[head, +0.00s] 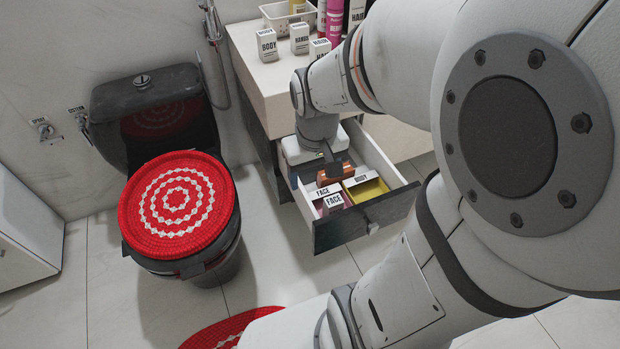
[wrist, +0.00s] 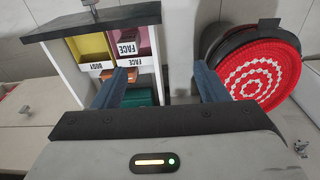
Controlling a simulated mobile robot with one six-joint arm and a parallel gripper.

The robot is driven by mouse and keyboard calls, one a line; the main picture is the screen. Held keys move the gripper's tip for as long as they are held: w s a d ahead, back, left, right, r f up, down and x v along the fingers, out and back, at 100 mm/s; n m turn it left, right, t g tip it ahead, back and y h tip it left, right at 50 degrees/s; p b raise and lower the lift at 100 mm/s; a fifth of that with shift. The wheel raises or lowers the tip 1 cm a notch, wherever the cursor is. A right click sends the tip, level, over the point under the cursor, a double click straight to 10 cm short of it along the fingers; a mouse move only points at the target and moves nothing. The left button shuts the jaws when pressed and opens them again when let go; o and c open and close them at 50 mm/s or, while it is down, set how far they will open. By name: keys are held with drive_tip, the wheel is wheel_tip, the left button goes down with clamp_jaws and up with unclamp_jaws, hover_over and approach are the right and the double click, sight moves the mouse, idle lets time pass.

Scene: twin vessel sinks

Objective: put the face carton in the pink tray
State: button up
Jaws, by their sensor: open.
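The face carton (head: 334,201) is a small white box with a FACE label. It is in the pink tray inside the open drawer. In the wrist view the carton (wrist: 127,43) shows inside the pink tray (wrist: 147,38), and the tray has its own FACE label at its near edge. My gripper (wrist: 160,82) is open, with nothing between its fingers. It points down over the drawer, behind the carton and apart from it. In the head view my gripper (head: 333,168) partly hides the rear of the drawer.
A yellow tray (head: 369,190) labelled BODY sits beside the pink one; orange (wrist: 122,74) and green (wrist: 138,96) trays lie behind. White cartons (head: 267,45) and bottles (head: 335,22) stand on the counter. The toilet with its red cover (head: 177,205) is left of the drawer.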

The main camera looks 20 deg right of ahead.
drive_tip(key=s+a+r, duration=0.2)
drive_tip(key=s+r, duration=0.1)
drive_tip(key=s, duration=0.1)
drive_tip(key=shift+s+a, duration=0.35)
drive_tip(key=shift+r, duration=0.2)
wheel_tip(320, 180, up, 21)
drive_tip(key=t+p, duration=0.1)
drive_tip(key=p, duration=1.8)
drive_tip(key=shift+r+t, duration=0.2)
drive_tip(key=shift+t, duration=0.1)
